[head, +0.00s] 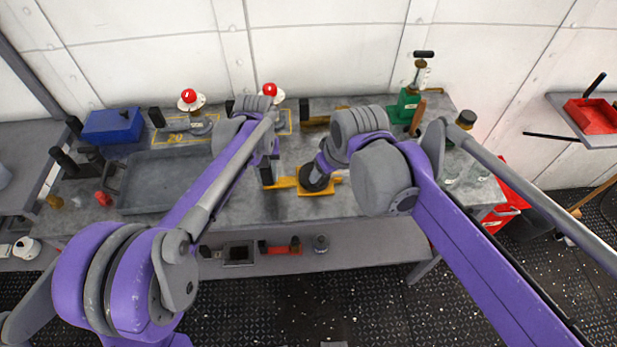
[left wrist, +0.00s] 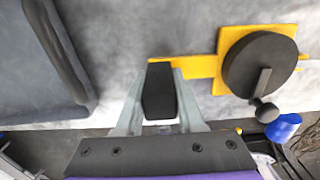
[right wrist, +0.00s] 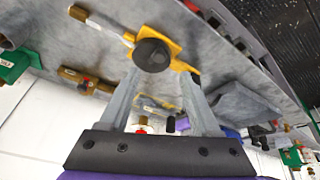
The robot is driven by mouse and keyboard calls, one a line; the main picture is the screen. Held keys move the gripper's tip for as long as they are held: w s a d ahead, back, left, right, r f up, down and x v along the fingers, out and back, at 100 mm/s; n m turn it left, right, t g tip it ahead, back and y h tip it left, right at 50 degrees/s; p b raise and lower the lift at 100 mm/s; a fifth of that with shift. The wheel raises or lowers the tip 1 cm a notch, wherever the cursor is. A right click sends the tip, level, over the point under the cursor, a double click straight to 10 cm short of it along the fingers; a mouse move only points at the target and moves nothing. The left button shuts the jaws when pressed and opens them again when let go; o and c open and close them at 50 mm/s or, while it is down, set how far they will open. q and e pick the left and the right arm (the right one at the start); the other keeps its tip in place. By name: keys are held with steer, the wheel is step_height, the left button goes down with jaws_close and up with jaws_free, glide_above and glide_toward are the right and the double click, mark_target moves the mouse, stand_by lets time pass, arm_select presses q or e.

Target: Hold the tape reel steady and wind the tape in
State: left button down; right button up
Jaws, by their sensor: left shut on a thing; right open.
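The tape reel is a yellow frame (head: 320,189) with a black disc (head: 316,178) on the grey bench. My left gripper (left wrist: 160,95) is shut on its black handle (left wrist: 160,90). In the left wrist view a crank arm with a dark knob (left wrist: 266,112) stands on the disc (left wrist: 260,62). In the right wrist view a pale tape strip (right wrist: 110,33) runs from the disc (right wrist: 152,54) to a brown end (right wrist: 78,13). My right gripper (right wrist: 162,76) is open and empty, a little away from the disc. My right arm hides the tape in the head view.
A grey tray (head: 160,180) and a blue box (head: 112,126) are at the bench's left. Two red-topped devices (head: 189,98) stand at the back. A green jack (head: 404,108) is at the back right. Small things lie on the lower shelf (head: 345,240).

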mark_target(319, 182)
steer(key=x, duration=1)
steer(key=shift+w+f, duration=0.1)
steer(key=shift+f, duration=0.25)
jaws_close()
steer(key=c, duration=0.7)
jaws_free()
jaws_close()
